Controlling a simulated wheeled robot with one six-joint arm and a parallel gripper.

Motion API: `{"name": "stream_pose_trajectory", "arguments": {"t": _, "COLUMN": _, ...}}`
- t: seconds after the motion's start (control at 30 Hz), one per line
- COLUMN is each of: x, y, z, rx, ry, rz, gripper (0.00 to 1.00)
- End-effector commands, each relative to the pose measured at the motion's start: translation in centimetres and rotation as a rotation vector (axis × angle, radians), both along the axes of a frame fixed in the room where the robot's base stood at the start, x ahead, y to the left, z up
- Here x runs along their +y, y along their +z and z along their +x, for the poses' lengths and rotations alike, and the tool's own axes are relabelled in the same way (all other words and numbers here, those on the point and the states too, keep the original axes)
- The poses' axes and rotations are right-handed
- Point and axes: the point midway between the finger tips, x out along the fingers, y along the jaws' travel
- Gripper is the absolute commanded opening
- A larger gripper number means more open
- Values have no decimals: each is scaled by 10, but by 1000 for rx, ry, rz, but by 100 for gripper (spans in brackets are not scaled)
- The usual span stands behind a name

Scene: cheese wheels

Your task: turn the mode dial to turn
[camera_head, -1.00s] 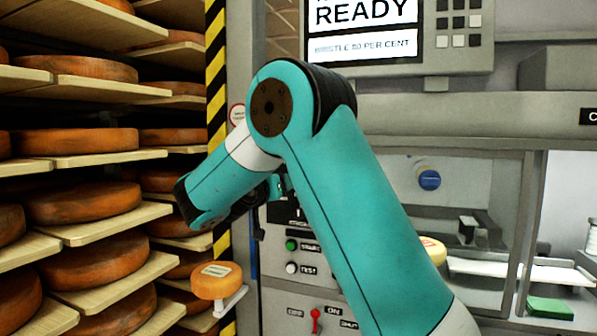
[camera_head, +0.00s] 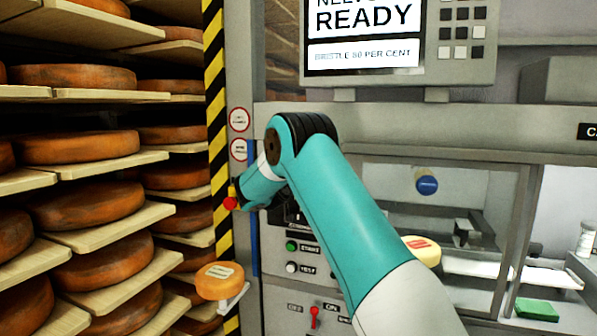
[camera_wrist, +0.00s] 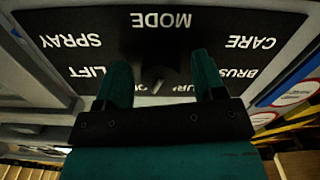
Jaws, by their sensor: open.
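The mode dial's black label plate (camera_wrist: 162,50) fills the upper part of the wrist view, upside down, with the words MODE, CARE, SPRAY, LIFT and partly covered ones. A small grey piece that looks like the dial (camera_wrist: 157,86) shows between the fingers of my gripper (camera_wrist: 162,72). My gripper is open, with one teal finger on each side of it and a gap to both. I cannot tell which word the dial points to. In the head view my arm hides the gripper and the dial; only a bit of the black plate (camera_head: 291,213) shows.
Below the plate are a green button (camera_head: 291,246), a white button (camera_head: 291,267) and a red switch (camera_head: 314,317). A red knob (camera_head: 230,203) is beside the striped post (camera_head: 216,100). Shelves of cheese wheels stand left; a small cheese (camera_head: 220,281) sits on a bracket.

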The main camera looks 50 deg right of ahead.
Motion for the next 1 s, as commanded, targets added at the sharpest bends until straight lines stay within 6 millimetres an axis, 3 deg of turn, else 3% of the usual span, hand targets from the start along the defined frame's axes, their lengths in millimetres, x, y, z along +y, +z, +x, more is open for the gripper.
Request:
{"name": "stream_pose_trajectory", "arguments": {"t": 0.37, "x": -5, "y": -1, "z": 2, "rx": 0, "ry": 1, "rz": 0, "gripper": 63}}
{"name": "stream_pose_trajectory", "arguments": {"t": 0.5, "x": -5, "y": -1, "z": 2, "rx": 0, "ry": 1, "rz": 0, "gripper": 31}}
{"name": "stream_pose_trajectory", "arguments": {"t": 0.6, "x": -5, "y": -1, "z": 2, "rx": 0, "ry": 1, "rz": 0, "gripper": 14}}
{"name": "stream_pose_trajectory", "arguments": {"t": 1.0, "x": -5, "y": -2, "z": 2, "rx": 71, "ry": 0, "rz": -29, "gripper": 15}}
